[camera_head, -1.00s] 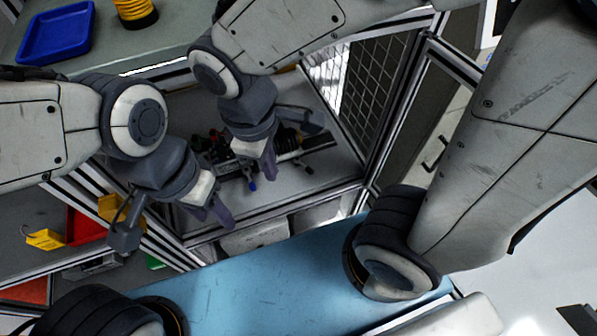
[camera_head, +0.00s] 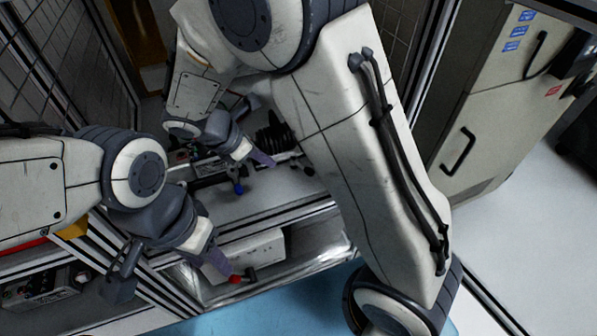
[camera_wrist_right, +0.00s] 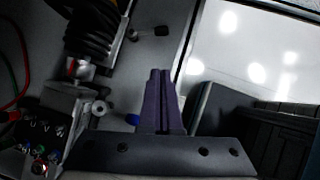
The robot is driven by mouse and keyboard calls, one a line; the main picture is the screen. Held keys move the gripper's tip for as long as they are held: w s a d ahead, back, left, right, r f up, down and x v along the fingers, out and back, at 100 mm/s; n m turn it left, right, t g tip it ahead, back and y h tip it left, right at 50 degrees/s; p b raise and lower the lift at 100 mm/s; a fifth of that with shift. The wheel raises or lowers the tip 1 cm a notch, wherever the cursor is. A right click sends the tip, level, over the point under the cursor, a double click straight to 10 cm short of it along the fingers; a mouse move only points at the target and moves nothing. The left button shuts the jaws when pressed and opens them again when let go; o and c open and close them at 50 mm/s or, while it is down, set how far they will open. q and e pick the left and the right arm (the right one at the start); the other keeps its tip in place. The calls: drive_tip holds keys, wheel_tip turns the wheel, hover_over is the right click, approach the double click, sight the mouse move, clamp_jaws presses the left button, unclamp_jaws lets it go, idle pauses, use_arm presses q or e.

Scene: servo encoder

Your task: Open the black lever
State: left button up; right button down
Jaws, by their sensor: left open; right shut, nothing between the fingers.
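A small lever with a black cylindrical handle (camera_wrist_right: 148,31) lies near the top of the right wrist view, beside a metal edge. It appears small in the head view (camera_head: 303,166), right of my right gripper. My right gripper (camera_head: 264,159) is shut and empty above the bench. Its purple fingers (camera_wrist_right: 161,74) are together and appear apart from the black handle. My left gripper (camera_head: 218,262) is open and empty at the lower left, well away from the black lever. A red-tipped handle (camera_head: 236,279) shows close to its fingers.
A blue-tipped handle (camera_head: 238,187) is near my right gripper; its blue end shows beside the fingers in the wrist view (camera_wrist_right: 132,119). A ribbed black part (camera_wrist_right: 92,28) and a device with buttons (camera_wrist_right: 38,140) stand to the left. A grey cabinet (camera_head: 490,110) is at the right.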

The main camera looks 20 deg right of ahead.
drive_tip(key=b, duration=0.3)
approach(302, 166)
drive_tip(key=s+f, duration=0.3)
drive_tip(key=shift+a+f, duration=0.2)
drive_tip(key=shift+f, duration=0.15)
drive_tip(key=shift+w+d+f, duration=0.1)
drive_tip(key=shift+d+f, duration=0.15)
drive_tip(key=shift+d, duration=0.3)
drive_tip(key=shift+w+d+f, duration=0.15)
drive_tip(key=shift+d+f, duration=0.1)
drive_tip(key=shift+d, duration=0.3)
drive_tip(key=shift+w+d+f, duration=0.1)
drive_tip(key=shift+d, duration=0.25)
drive_tip(key=shift+w+d+f, duration=0.15)
drive_tip(key=shift+d, duration=0.25)
